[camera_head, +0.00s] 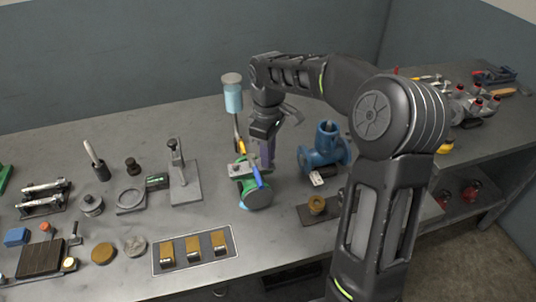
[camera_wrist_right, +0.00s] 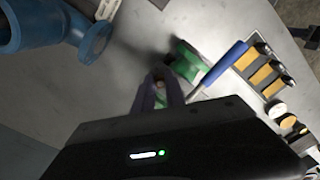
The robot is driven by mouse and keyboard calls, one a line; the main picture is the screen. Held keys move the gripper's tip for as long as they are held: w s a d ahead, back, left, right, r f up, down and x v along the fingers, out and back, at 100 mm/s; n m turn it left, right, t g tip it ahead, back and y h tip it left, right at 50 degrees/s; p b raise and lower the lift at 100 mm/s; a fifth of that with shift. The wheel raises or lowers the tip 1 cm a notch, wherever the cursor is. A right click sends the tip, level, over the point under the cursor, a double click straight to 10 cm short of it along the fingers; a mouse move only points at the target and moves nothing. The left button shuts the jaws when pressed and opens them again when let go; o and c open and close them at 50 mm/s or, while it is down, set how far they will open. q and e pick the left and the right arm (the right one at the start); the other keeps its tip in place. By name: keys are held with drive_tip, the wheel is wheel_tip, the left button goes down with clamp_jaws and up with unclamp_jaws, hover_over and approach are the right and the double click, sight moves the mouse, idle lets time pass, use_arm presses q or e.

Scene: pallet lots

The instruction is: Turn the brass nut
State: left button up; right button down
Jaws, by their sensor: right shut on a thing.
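My right gripper (camera_head: 266,151) reaches down at the back right of a green valve (camera_head: 257,195) with a blue lever (camera_head: 256,171). The valve stands on the grey bench. In the right wrist view, the purple fingers of the right gripper (camera_wrist_right: 158,88) are closed around a small brownish piece beside the green body (camera_wrist_right: 187,62), which I take to be the brass nut. The fingers hide most of this piece, and its turn cannot be read. The blue lever (camera_wrist_right: 224,66) extends to the right there. My left gripper is not in view.
A blue pipe fitting (camera_head: 325,152) stands right of the green valve. A dark plate with a brass-coloured piece (camera_head: 317,204) lies in front of it. A tray (camera_head: 193,266) of brass-coloured blocks is at the front. Several tools and fixtures stand left.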

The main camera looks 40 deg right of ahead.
drive_tip(key=shift+a+m, duration=0.1)
drive_tip(key=shift+m, duration=2.1)
drive_tip(key=c, duration=1.4)
unclamp_jaws()
drive_tip(key=shift+r, duration=0.15)
wheel_tip(320, 180, up, 8)
drive_tip(key=shift+f+b, duration=0.2)
drive_tip(key=shift+b, duration=0.1)
